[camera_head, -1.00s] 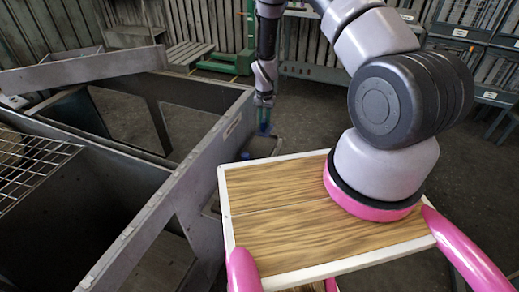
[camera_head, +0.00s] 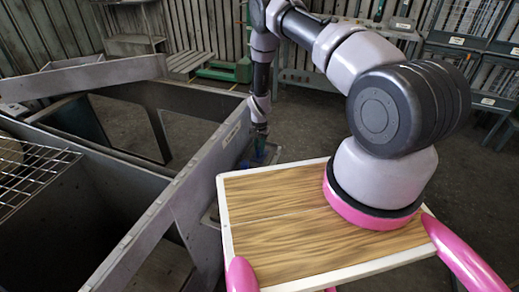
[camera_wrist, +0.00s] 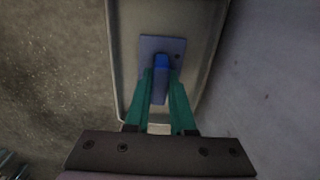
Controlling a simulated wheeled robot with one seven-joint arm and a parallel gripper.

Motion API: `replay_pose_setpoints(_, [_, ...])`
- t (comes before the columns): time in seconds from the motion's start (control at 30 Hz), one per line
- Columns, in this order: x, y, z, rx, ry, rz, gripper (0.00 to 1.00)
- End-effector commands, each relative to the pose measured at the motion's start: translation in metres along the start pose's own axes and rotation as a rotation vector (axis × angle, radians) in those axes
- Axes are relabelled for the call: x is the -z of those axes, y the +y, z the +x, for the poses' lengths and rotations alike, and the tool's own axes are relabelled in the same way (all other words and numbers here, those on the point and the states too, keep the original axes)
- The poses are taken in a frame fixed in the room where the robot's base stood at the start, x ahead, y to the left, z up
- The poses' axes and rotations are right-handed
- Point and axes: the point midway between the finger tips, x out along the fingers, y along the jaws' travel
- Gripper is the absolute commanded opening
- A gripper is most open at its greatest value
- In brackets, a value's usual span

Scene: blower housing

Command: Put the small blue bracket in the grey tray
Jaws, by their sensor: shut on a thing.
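My gripper (camera_wrist: 161,77) has green fingers shut on the small blue bracket (camera_wrist: 160,66), gripping its upright blue tab. The bracket's flat plate (camera_wrist: 174,44) faces away from my wrist. The grey tray (camera_wrist: 113,60) frames the bracket in the wrist view, with its rim on both sides. Whether the bracket touches the tray floor I cannot tell. In the head view my gripper (camera_head: 260,150) points down at the tray (camera_head: 274,153), beside the housing wall. The bracket is small and hard to make out there.
A large grey metal housing (camera_head: 180,205) with open compartments stands directly left of the gripper. A wire rack (camera_head: 35,165) lies at its left. My wooden-topped base is in front. Shelves with bins (camera_head: 470,55) stand at the back right. The floor right of the tray is open.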

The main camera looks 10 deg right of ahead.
Motion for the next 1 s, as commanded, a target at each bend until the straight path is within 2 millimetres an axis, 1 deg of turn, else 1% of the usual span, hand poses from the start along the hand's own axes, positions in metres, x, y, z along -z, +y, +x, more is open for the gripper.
replay_pose_setpoints(0.17, [0.000, 0.000, 0.002, 0.000, 0.000, 0.000, 0.00])
replay_pose_setpoints(0.2, [0.000, 0.000, 0.003, 0.000, 0.000, 0.000, 0.26])
replay_pose_setpoints(0.27, [0.000, 0.000, 0.003, 0.000, 0.000, 0.000, 0.49])
replay_pose_setpoints(0.3, [0.000, 0.000, 0.003, 0.000, 0.000, 0.000, 0.52])
replay_pose_setpoints(0.57, [0.000, 0.000, 0.002, 0.000, 0.000, -0.001, 0.52])
replay_pose_setpoints(0.67, [0.000, 0.000, -0.002, 0.000, 0.000, -0.001, 0.52])
replay_pose_setpoints(0.77, [0.001, -0.001, -0.015, 0.001, 0.002, -0.001, 0.52])
replay_pose_setpoints(0.87, [0.001, -0.001, -0.034, 0.002, 0.002, -0.001, 0.52])
replay_pose_setpoints(1.0, [0.000, -0.001, -0.066, 0.002, 0.002, -0.001, 0.52])
